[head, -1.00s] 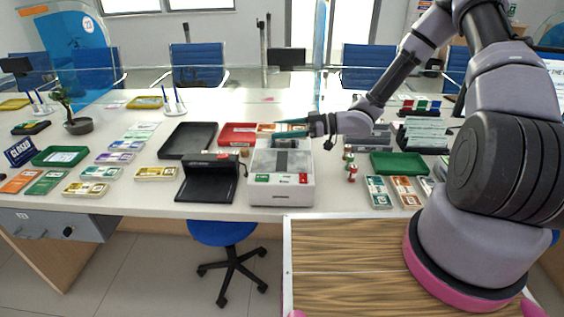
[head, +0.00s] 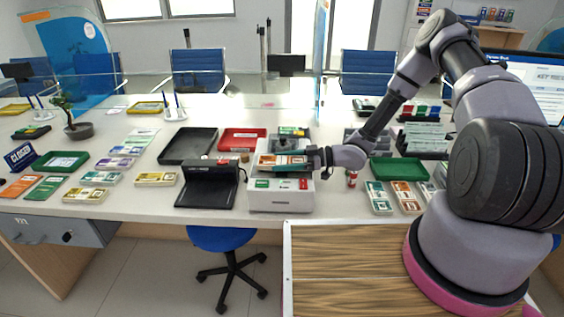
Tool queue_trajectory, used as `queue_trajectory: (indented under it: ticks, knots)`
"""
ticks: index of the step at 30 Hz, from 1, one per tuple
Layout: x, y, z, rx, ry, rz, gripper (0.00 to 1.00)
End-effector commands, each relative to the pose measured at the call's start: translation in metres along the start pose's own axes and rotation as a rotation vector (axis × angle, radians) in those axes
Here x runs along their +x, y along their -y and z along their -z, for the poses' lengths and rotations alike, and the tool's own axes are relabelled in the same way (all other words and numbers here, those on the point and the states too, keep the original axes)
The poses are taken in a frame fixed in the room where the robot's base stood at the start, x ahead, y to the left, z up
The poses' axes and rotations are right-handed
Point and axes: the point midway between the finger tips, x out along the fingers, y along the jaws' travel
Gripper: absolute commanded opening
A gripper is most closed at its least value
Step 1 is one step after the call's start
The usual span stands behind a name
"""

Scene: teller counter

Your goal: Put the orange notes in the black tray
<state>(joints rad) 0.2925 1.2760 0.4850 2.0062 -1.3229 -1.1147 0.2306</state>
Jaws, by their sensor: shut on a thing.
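The black tray (head: 163,158) lies empty on the counter, left of the middle. My gripper (head: 310,160) is shut on a bundle of orange notes (head: 281,160) that shows orange, white and teal patches. It holds the bundle over the top of the white note-counting machine (head: 280,200), right of the black tray. My fingers are small here, and I cannot tell whether the bundle touches the machine.
A red tray (head: 236,148) sits beside the black tray. A black device (head: 207,187) stands between the black tray and the counter's front edge. Several note bundles (head: 121,163) lie to the left. A green tray (head: 395,178) is on the right.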

Motion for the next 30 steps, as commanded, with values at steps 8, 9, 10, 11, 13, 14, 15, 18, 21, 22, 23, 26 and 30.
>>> queue_trajectory:
  ticks: [8, 9, 10, 11, 13, 14, 15, 18, 21, 22, 23, 26, 30]
  knots:
    - [0.001, 0.0, -0.004, 0.001, 0.0, 0.0, 0.86]
    - [0.001, 0.0, -0.004, 0.001, 0.0, 0.0, 1.0]
    - [0.001, 0.0, -0.004, 0.001, 0.0, 0.0, 1.0]
    - [0.001, 0.0, -0.004, 0.001, 0.0, 0.0, 1.0]
    - [0.001, 0.0, -0.004, 0.001, 0.0, 0.0, 1.0]
    - [0.001, 0.0, -0.004, 0.001, 0.0, 0.0, 1.0]
    - [0.001, 0.0, -0.004, 0.001, 0.0, 0.0, 1.0]
    - [-0.001, 0.0, -0.004, 0.0, 0.0, -0.001, 1.0]
    - [-0.013, -0.001, -0.004, 0.0, 0.0, -0.003, 1.0]
    - [-0.018, -0.001, -0.004, -0.001, 0.0, -0.003, 1.0]
    - [-0.024, -0.001, -0.004, 0.0, 0.0, -0.003, 1.0]
    - [-0.042, -0.004, -0.004, 0.0, 0.001, -0.004, 1.0]
    - [-0.062, -0.007, -0.004, 0.0, 0.0, -0.003, 1.0]
